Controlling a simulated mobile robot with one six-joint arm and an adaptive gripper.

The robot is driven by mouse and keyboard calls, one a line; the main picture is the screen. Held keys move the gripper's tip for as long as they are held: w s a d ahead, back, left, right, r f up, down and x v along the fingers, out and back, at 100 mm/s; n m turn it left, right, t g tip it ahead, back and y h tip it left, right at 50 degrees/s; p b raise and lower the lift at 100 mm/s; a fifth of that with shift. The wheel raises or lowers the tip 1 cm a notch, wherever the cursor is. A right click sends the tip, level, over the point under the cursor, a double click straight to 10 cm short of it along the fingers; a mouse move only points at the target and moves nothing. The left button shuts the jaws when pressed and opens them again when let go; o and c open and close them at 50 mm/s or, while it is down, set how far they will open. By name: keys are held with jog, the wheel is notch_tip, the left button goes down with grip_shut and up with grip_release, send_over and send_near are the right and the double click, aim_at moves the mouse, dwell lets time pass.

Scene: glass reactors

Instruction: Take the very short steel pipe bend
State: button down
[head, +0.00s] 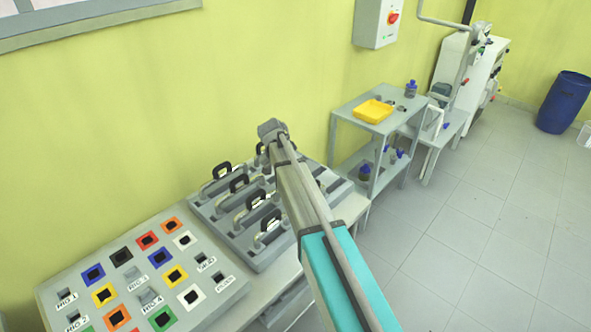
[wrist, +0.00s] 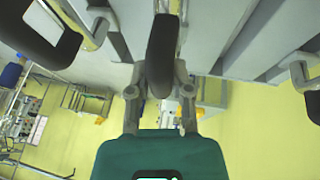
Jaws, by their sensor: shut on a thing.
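My gripper (wrist: 160,90) is shut on a black handle (wrist: 162,52) in the wrist view, one finger on each side of it. A bit of steel pipe (wrist: 168,7) shows at the handle's far end, so this looks like a pipe bend. How long this bend is, and whether it is clear of the rack, I cannot tell. In the head view my arm hides the gripper and the held bend. Several steel pipe bends with black handles (head: 270,221) sit in the grey rack (head: 262,264) left of my arm.
Neighbouring handles (wrist: 52,38) stand close on both sides of the gripper in the wrist view. A board with coloured square sockets (head: 120,257) lies left of the rack. A shelf (head: 352,106) with a yellow tray (head: 374,111) stands beyond.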

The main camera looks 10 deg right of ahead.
jog(key=shift+r+p, duration=1.15)
jog(key=shift+r, duration=0.1)
jog(key=s+a+r+p, duration=0.6)
jog(key=s+r+p, duration=0.4)
jog(key=s, duration=0.2)
jog(key=shift+s+a+r, duration=0.15)
jog(key=shift+s, duration=0.15)
